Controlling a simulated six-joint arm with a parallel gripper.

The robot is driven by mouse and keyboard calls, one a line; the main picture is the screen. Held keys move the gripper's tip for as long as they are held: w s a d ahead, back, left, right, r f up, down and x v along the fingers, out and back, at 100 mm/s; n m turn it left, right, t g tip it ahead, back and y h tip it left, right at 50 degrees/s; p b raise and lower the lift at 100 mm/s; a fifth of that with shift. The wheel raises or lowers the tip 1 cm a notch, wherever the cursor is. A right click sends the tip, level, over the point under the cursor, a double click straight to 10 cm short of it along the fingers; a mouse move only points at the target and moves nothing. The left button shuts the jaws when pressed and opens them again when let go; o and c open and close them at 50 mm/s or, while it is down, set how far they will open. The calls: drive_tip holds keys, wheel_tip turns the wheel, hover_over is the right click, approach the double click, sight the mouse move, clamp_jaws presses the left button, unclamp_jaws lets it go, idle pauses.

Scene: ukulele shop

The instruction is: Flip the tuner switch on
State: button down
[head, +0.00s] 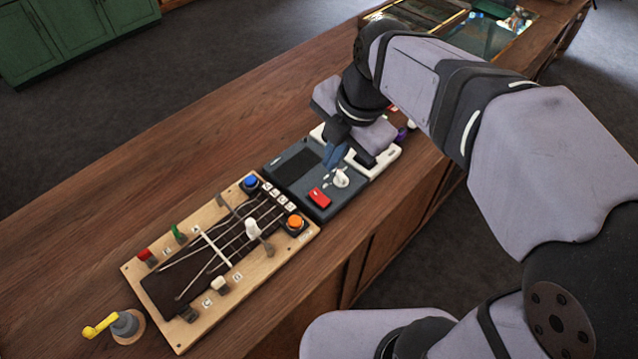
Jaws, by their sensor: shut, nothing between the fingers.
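A dark grey box (292,184), which looks like the tuner, lies on the wooden counter. It has a black screen (297,166), a red rocker (319,198) that may be its switch, and a white knob (341,178). I cannot tell which way the rocker is set. My gripper (333,160) points down over the far right part of the box, with its blue fingertips shut together and nothing between them. The fingertips are beyond the red rocker, near small white marks. I cannot tell whether they touch the box.
A wooden board (215,262) with a fretboard, pegs, a blue button (250,182) and an orange button (295,222) lies left of the box. A yellow-handled crank (115,325) stands front left. A white-edged item (385,162) lies partly hidden under my arm. The counter (200,150) behind is clear.

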sight(321, 198)
drive_tip(key=p+x, duration=0.3)
drive_tip(key=x, duration=0.9)
drive_tip(key=shift+w+a+f, duration=0.1)
drive_tip(key=shift+f, duration=0.25)
drive_tip(key=shift+p, duration=0.45)
drive_tip(key=shift+w+a+p, duration=0.1)
drive_tip(key=shift+a+p, duration=0.05)
drive_tip(key=shift+p, duration=0.2)
drive_tip(key=shift+f, duration=0.25)
drive_tip(key=shift+b, duration=0.3)
drive_tip(key=shift+s+d, duration=0.65)
